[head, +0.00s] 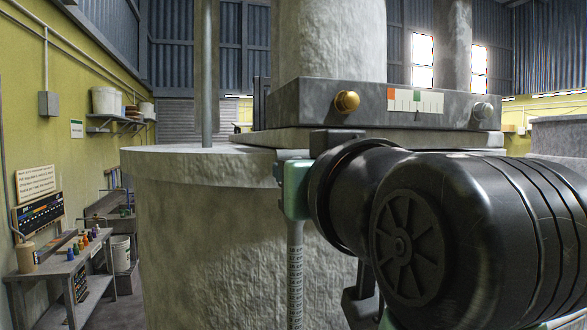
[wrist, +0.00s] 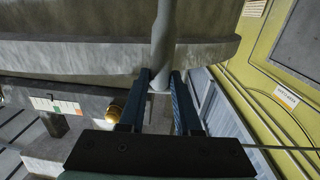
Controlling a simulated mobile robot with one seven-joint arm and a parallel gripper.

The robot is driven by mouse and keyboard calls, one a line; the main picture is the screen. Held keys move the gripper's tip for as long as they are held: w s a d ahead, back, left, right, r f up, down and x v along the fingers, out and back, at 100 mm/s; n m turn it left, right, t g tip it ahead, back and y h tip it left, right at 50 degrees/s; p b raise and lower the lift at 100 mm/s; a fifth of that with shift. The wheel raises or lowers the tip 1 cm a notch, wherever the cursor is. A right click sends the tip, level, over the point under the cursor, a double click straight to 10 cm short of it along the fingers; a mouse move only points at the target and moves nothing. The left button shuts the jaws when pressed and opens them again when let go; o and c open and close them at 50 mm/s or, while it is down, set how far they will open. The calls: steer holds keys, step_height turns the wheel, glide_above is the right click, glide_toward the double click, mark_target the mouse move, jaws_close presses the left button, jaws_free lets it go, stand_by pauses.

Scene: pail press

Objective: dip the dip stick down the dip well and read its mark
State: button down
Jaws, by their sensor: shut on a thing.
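The dip stick (head: 295,268) is a thin, pale grey rod with dark scale marks. It hangs roughly upright in front of the concrete drum's side, its lower end below the head picture. In the wrist view the stick (wrist: 163,35) runs from between the fingers towards the top edge. My gripper (wrist: 159,84) is shut on its upper part; my dark wrist hides much of the gripper in the head view. A grey upright pipe (head: 207,75) meets the drum's top at the left; I cannot tell whether it is the dip well. No mark reading is legible.
The concrete drum (head: 190,235) with a wide top rim stands close in front. On it sits a grey block with a brass knob (head: 347,102) and a coloured scale plate (head: 415,101). A workbench (head: 65,260) stands at the left wall.

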steer(key=f+b, duration=0.1)
steer(key=s+f+b, duration=0.1)
steer(key=f+b, duration=0.1)
steer(key=shift+d+f, duration=0.15)
steer(key=shift+f, duration=0.15)
stand_by(0.5)
steer(key=shift+s, duration=0.2)
steer(key=shift+w, duration=0.1)
stand_by(0.5)
